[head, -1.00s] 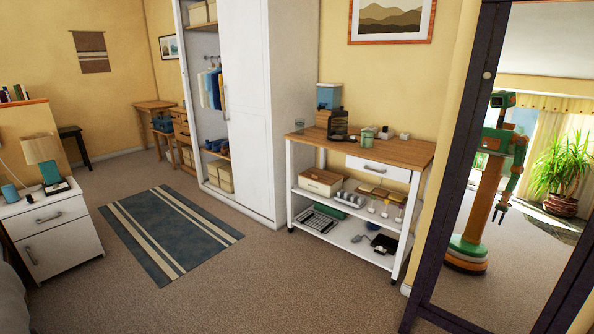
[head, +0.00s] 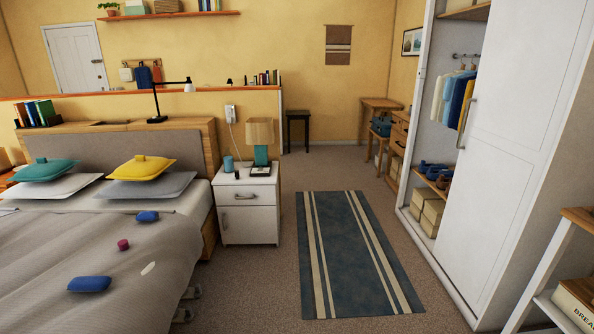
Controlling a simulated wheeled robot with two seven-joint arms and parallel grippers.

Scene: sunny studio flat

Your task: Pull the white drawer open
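A white nightstand (head: 230,176) stands between the bed and the striped rug. Its white upper drawer (head: 262,194) has a grey bar handle and looks shut. Below it is a white door (head: 252,226) with an upright handle, also shut. At the right edge, only part of the wood-topped white cart (head: 581,214) shows; no drawer of it is visible now. Neither of my grippers is in view.
The striped rug (head: 352,250) lies flat, with open carpet (head: 275,290) around it. The bed (head: 100,270) is at left. A tall white wardrobe (head: 510,130) stands at right. A lamp (head: 260,135) and blue cup (head: 228,163) are on the nightstand.

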